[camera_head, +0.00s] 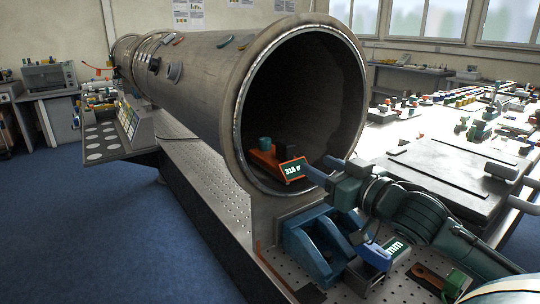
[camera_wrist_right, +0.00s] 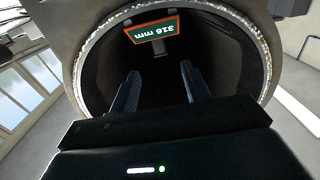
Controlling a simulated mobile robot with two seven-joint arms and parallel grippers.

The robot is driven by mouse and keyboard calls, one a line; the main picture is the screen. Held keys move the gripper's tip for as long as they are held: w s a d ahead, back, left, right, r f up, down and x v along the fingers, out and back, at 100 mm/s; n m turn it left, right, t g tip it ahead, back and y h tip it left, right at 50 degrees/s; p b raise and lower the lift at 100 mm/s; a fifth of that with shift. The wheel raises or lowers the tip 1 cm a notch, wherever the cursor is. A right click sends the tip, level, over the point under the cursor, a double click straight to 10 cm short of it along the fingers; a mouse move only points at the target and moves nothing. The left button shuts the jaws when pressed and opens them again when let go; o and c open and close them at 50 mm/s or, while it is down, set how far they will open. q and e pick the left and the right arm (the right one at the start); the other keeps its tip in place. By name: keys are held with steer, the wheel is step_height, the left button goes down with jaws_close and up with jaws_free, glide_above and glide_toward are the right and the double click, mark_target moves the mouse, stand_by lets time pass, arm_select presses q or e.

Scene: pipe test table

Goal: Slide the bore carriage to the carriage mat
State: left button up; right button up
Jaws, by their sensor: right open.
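The bore carriage (camera_head: 264,158) is an orange block with a dark green knob. It sits on the floor of the big grey pipe (camera_head: 205,75), just inside the open mouth. Its orange-framed green display (camera_head: 292,169) faces out; the display also shows in the right wrist view (camera_wrist_right: 151,32), upside down, reading about 318 mm. My right gripper (camera_head: 324,170) is at the pipe mouth, in front of and right of the display. In the right wrist view its two fingers (camera_wrist_right: 159,82) are apart with nothing between them. I cannot make out the carriage mat for certain. My left gripper is not in view.
The pipe's rim (camera_head: 240,125) surrounds the opening closely. A blue cradle (camera_head: 318,245) and a smaller blue block (camera_head: 372,254) stand on the perforated plate below the mouth. A grey slab (camera_head: 440,172) lies on the right, with several small parts behind it.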

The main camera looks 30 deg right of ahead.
mark_target(291, 150)
steer(key=w, duration=0.6)
steer(key=shift+a+r+p, duration=0.15)
steer(key=shift+p, duration=0.15)
steer(key=shift+w+a, duration=0.1)
steer(key=shift+w, duration=0.5)
steer(key=shift+w+p, duration=0.3)
steer(key=shift+w, duration=0.25)
steer(key=w+p, duration=0.1)
steer(key=w, duration=0.2)
steer(key=shift+w+a, duration=0.2)
steer(key=shift+w, duration=0.35)
steer(key=shift+c, duration=0.4)
jaws_close()
